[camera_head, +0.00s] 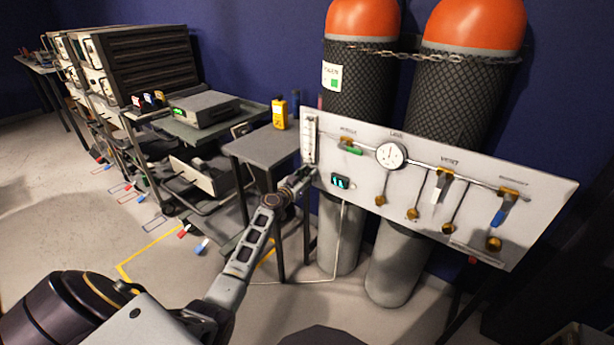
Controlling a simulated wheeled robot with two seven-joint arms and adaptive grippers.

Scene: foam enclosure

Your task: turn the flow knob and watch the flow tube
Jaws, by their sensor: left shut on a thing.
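The white panel (365,190) stands in front of two tall gas cylinders. The flow tube (311,138) is a narrow upright scale at the panel's left end; its reading is too small to tell. My left arm reaches up from the lower left, and my left gripper (301,178) is at the panel's left edge, just below the flow tube. It is shut on the flow knob, which the fingers hide. My right gripper is not in view.
The panel also carries a round gauge (391,154), a small lit display (342,182), a green-handled valve (351,150) and a blue-handled valve (502,211). A small table (262,148) with a yellow device (279,113) stands close left of the panel. Open floor lies at left.

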